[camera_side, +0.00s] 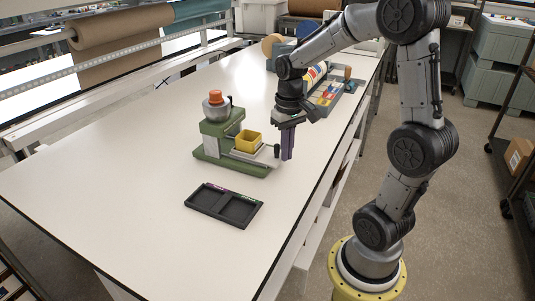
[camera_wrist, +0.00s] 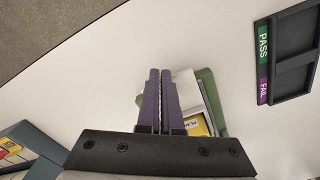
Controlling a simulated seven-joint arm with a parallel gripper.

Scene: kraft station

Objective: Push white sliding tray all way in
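The white sliding tray (camera_side: 255,157) sits low on the front of the green machine (camera_side: 212,150), with a yellow bin (camera_side: 249,141) on it. A dark knob (camera_side: 277,150) stands at its right end. My gripper (camera_side: 288,156) points down just right of the knob; whether it touches is unclear. In the wrist view, the purple fingers (camera_wrist: 160,75) are together with only a thin gap and nothing seen between them. The white tray (camera_wrist: 189,92), yellow bin (camera_wrist: 195,126) and green machine (camera_wrist: 211,100) show right of the fingers, partly hidden by my gripper.
A black two-compartment tray marked PASS and FAIL (camera_side: 224,205) lies in front of the machine and shows at right in the wrist view (camera_wrist: 291,75). A blue-grey bin of colored items (camera_side: 330,95) stands behind my gripper. The white table (camera_side: 120,210) is clear at left.

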